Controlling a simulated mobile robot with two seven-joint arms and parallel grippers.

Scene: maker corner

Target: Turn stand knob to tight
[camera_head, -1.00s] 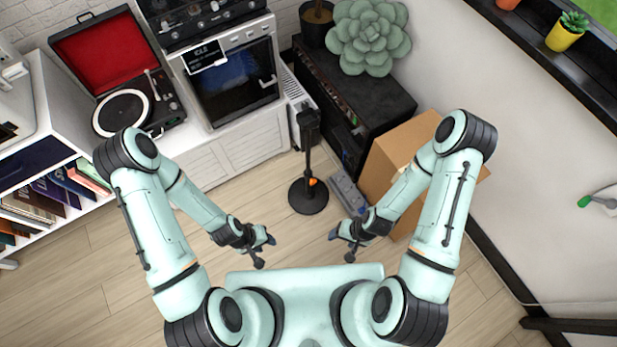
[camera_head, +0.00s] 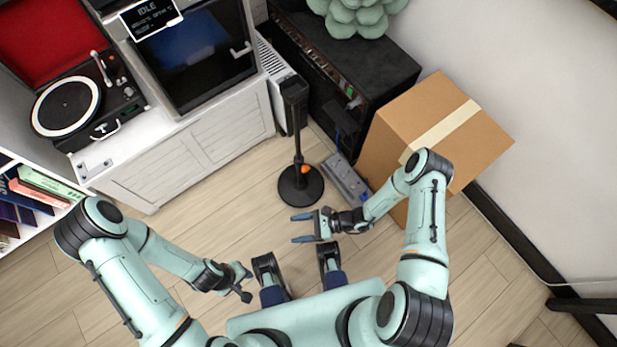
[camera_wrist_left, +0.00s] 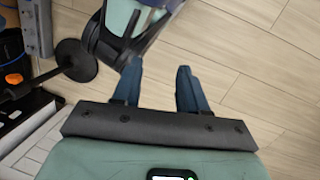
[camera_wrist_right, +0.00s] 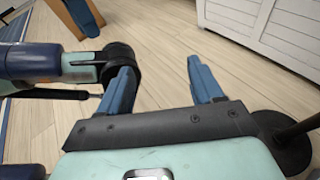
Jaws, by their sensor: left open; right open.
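The stand is a black post (camera_head: 296,122) upright on a round black base (camera_head: 300,190). Its orange knob (camera_head: 305,169) sits low on the post, just above the base. In the left wrist view the orange knob (camera_wrist_left: 14,79) is at the left edge, near the round base (camera_wrist_left: 76,62). My right gripper (camera_head: 302,228) is open and empty, just in front of the base, its blue fingers pointing left. The right wrist view shows the base (camera_wrist_right: 288,150) beside this gripper, with the knob out of view. My left gripper (camera_head: 247,283) is open and empty, lower left of the stand.
A grey power strip (camera_head: 346,178) lies right of the stand, beside a cardboard box (camera_head: 425,120). A black cabinet (camera_head: 365,65) stands behind them. A white cabinet (camera_head: 180,165) with a record player (camera_head: 75,105) is at left. The wooden floor before it is clear.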

